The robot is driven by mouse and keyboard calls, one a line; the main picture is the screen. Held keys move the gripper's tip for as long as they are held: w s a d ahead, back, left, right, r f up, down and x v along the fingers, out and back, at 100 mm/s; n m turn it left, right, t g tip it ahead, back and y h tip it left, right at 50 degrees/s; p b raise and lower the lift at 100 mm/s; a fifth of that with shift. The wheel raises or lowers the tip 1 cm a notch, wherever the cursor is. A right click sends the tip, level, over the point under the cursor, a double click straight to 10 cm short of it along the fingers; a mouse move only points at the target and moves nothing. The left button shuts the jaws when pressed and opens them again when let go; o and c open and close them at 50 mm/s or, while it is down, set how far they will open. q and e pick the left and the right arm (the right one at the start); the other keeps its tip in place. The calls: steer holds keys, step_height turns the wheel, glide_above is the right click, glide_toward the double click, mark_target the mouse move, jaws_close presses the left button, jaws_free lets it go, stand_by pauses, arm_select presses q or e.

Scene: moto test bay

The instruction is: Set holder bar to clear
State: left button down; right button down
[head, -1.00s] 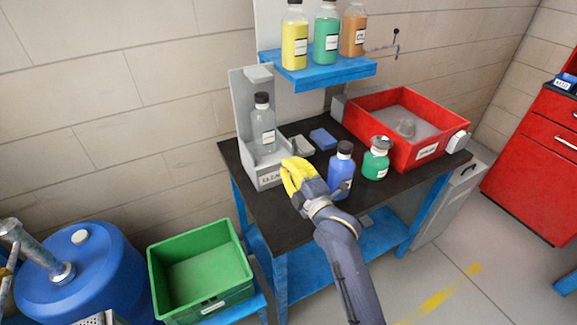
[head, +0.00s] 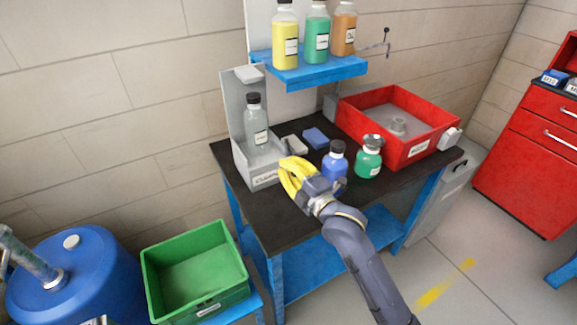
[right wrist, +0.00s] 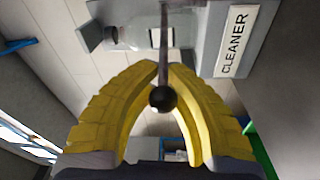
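The grey holder (head: 240,120) stands at the left end of the black bench, its front lip labelled CLEANER in the right wrist view (right wrist: 236,42). A clear bottle with a black cap (head: 256,125) stands upright in it. The holder bar (right wrist: 163,45) is a thin rod ending in a dark ball knob, seen in the right wrist view. My right gripper (right wrist: 164,68), with yellow fingers, is at the holder's front right corner in the head view (head: 286,168). Its fingertips close on the bar from both sides, with the knob between the fingers. My left gripper is not in view.
A blue bottle (head: 334,160) stands close beside my right wrist, partly hidden by it. A green bottle (head: 368,158) and a red bin (head: 440,133) are further right. Bottles stand on the blue shelf (head: 310,72). A green crate (head: 195,275) is low at left.

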steer(key=shift+d+n+g+y, duration=0.3)
steer(key=shift+w+d+n+g+y, duration=0.15)
steer(key=shift+d+n+g+y, duration=0.45)
steer(key=shift+d, duration=0.05)
steer(key=shift+w+d, duration=0.35)
steer(key=shift+d, duration=0.45)
steer(key=shift+w+d, duration=0.4)
steer(key=shift+d, duration=0.45)
steer(key=shift+w+d, duration=0.35)
steer(key=shift+d, duration=0.45)
